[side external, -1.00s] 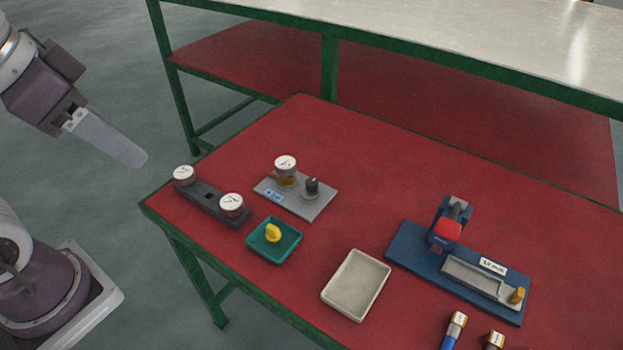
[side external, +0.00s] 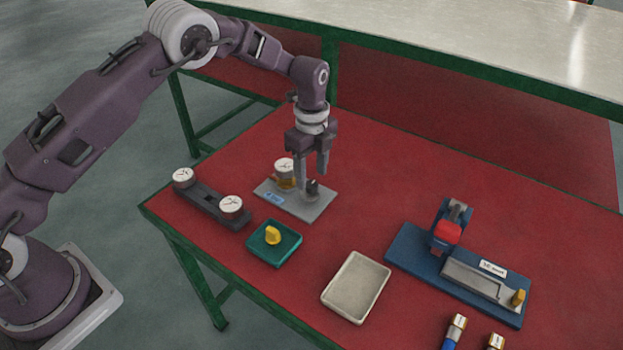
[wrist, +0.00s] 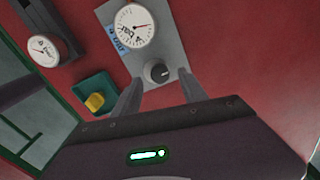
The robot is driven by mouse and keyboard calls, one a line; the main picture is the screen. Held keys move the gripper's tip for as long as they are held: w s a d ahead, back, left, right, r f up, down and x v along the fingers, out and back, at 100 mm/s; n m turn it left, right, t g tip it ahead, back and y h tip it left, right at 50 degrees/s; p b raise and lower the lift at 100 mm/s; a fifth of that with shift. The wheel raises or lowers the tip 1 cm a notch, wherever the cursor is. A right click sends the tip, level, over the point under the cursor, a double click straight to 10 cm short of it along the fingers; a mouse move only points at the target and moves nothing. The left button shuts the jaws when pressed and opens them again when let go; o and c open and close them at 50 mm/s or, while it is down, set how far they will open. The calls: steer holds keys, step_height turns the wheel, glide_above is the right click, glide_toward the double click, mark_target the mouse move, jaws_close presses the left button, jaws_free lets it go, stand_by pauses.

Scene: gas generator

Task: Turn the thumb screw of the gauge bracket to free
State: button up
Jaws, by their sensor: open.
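The gauge bracket is a grey plate (side external: 318,208) with a round white-faced gauge (side external: 284,166) on it and a blue label. My gripper (side external: 311,184) points down over the plate, open and empty. In the wrist view its fingertips (wrist: 159,78) are at either side of the knob, with gaps visible. I cannot tell whether they touch it or how low they reach.
A dark rail with two gauges (side external: 210,200) lies to the left. A green tray (side external: 264,257) with a yellow knob and an empty beige tray (side external: 343,310) stand in front. A blue fixture (side external: 405,255) with a red part is at the right. Red table (side external: 390,170) is clear behind.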

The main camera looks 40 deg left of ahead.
mark_target(312, 187)
steer(key=shift+f, duration=1.3)
jaws_close()
